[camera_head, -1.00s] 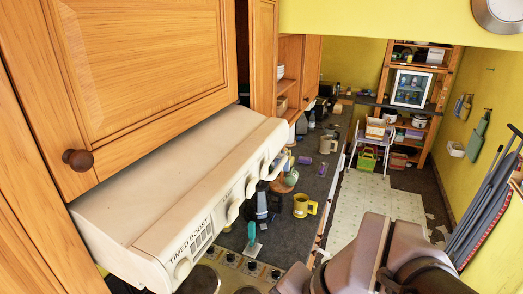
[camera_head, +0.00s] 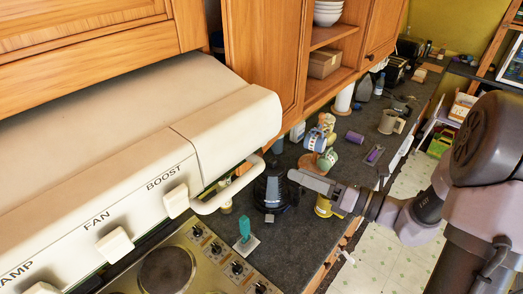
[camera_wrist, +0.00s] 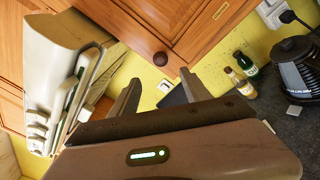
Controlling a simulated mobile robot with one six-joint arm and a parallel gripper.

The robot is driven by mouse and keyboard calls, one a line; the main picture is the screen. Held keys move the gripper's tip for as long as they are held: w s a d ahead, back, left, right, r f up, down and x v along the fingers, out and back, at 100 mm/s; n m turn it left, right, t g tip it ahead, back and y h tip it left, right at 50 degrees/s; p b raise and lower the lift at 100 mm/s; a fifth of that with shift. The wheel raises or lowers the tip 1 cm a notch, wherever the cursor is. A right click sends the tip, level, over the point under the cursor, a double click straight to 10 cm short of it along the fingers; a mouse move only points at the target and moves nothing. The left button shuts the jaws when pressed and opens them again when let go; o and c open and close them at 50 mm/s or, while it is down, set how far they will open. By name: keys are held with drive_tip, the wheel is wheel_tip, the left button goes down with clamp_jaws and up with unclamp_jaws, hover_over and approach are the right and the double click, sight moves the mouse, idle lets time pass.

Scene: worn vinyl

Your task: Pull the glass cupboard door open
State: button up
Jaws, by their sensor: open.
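A white-framed glass-fronted cabinet (camera_head: 513,68) shows at the far right edge of the head view, cut off by the frame. My gripper (camera_head: 312,184) is in front of the wooden wall cupboards, above the dark counter, far from that cabinet. In the wrist view my gripper (camera_wrist: 160,88) is open, its two fingers apart with nothing between them. A wooden cupboard door (camera_wrist: 165,25) with a dark round knob (camera_wrist: 160,58) lies ahead of the fingers. No glass door shows in the wrist view.
A cream cooker hood (camera_head: 150,150) fills the left, with a hob (camera_head: 170,270) below. The dark counter (camera_head: 290,235) holds mugs (camera_head: 318,140), a kettle (camera_head: 272,188) and bottles (camera_wrist: 245,65). Open shelves (camera_head: 325,62) hold bowls. Clear pale floor (camera_head: 375,265) lies right of the counter.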

drive_tip(key=p+x, duration=0.2)
drive_tip(key=x, duration=1)
drive_tip(key=shift+w+a, duration=0.25)
drive_tip(key=shift+a, duration=0.05)
clamp_jaws()
idle(0.6)
